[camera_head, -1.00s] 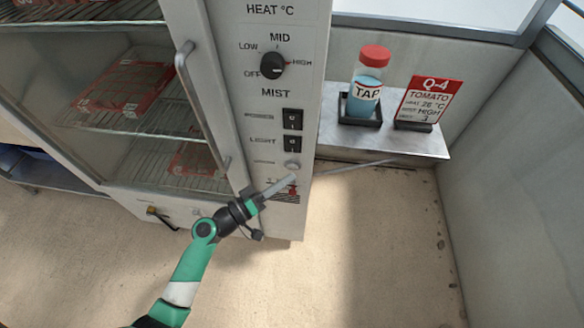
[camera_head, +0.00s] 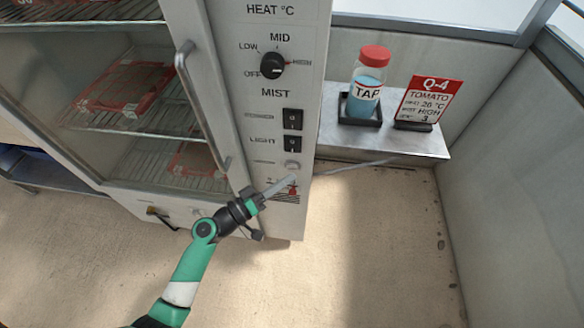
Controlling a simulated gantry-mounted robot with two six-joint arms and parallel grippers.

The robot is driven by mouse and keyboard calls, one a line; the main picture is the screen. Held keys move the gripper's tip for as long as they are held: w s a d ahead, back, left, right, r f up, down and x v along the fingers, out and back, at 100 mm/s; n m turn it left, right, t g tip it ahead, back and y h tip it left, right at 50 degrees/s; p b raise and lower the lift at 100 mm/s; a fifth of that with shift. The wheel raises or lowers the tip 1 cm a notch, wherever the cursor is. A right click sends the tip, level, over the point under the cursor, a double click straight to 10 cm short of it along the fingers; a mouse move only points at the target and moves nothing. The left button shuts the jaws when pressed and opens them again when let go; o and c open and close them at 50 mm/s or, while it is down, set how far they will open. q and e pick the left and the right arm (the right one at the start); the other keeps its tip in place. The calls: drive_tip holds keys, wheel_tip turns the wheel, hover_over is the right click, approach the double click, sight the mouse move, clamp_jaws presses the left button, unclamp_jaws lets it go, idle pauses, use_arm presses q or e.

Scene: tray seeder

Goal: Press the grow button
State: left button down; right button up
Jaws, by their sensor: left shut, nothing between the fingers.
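A pale round button (camera_head: 292,165) sits low on the cabinet's control panel (camera_head: 300,90), below the two rocker switches. The small label beside it is too blurred to read, so I cannot confirm that it is the grow button. My left gripper (camera_head: 293,178) is shut and empty. Its fingertips point up and to the right, just below the button in the picture. I cannot tell whether they touch the panel. My right gripper is not in view.
Above the button are a light switch (camera_head: 292,144), another rocker switch (camera_head: 292,119) and a black knob (camera_head: 272,65). The glass cabinet door has a long handle (camera_head: 200,105). A TAP bottle (camera_head: 370,77) and red-and-white card (camera_head: 428,102) stand on a side shelf (camera_head: 410,143).

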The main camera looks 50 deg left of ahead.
use_arm(q)
drive_tip(key=shift+w+a+f, duration=0.1)
drive_tip(key=shift+w, duration=0.05)
drive_tip(key=shift+w+a+b, duration=0.2)
drive_tip(key=shift+w+b, duration=0.05)
drive_tip(key=shift+b, duration=0.05)
drive_tip(key=shift+w+a, duration=0.3)
drive_tip(key=shift+w, duration=0.05)
idle(0.8)
idle(0.3)
drive_tip(key=shift+s+d, duration=0.6)
drive_tip(key=shift+s, duration=0.1)
drive_tip(key=s+d, duration=0.1)
drive_tip(key=s, duration=0.1)
drive_tip(key=s+d, duration=0.2)
idle(0.3)
